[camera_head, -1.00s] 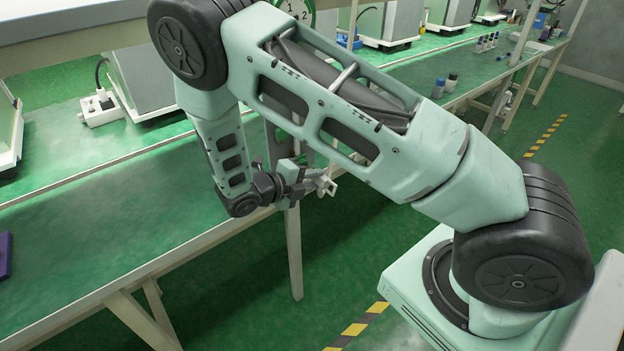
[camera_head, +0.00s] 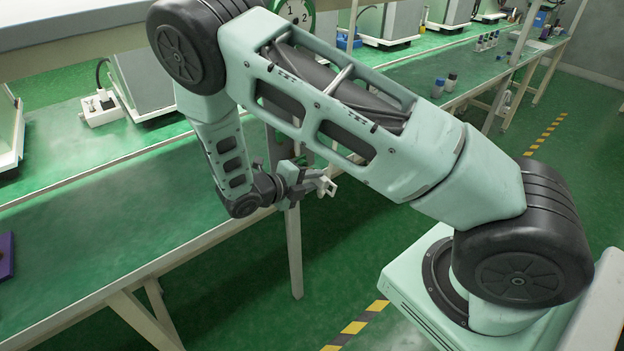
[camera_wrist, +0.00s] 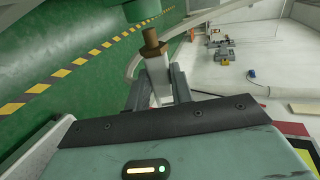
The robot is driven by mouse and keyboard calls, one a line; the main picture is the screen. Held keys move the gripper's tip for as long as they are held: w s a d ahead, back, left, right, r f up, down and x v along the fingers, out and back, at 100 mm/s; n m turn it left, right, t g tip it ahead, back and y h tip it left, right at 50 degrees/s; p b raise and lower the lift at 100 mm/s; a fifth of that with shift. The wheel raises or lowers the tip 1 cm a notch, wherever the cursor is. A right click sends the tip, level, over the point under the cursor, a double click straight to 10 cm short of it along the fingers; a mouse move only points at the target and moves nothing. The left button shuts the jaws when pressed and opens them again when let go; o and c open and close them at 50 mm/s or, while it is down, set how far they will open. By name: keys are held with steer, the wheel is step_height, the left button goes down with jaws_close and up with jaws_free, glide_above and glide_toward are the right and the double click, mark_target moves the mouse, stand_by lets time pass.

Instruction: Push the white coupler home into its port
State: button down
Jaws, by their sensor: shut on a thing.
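In the wrist view, my gripper (camera_wrist: 155,95) is shut on the white coupler (camera_wrist: 159,82), which sits between the two grey fingers. A brass-coloured stub (camera_wrist: 151,42) lies just past the coupler's far end, under a green round part (camera_wrist: 148,10) at the top edge. I cannot tell whether the coupler and stub touch or overlap, or which part is the port. In the head view, my gripper (camera_head: 312,184) is small, beyond the bench's front edge, with a whitish piece (camera_head: 328,187) at its tip. My arm hides much around it.
A green-topped bench (camera_head: 110,225) runs along the left, with a white socket box (camera_head: 100,108) and a purple item (camera_head: 6,256) on it. A yellow-black floor stripe (camera_head: 355,327) crosses the clear green floor.

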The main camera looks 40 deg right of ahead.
steer(key=shift+w+p, duration=0.3)
steer(key=shift+w, duration=1)
stand_by(0.5)
steer(key=c, duration=1.1)
jaws_free()
steer(key=shift+c, duration=0.2)
steer(key=shift+a, duration=0.1)
steer(key=b+v, duration=0.2)
steer(key=v, duration=1.5)
steer(key=shift+a, duration=0.15)
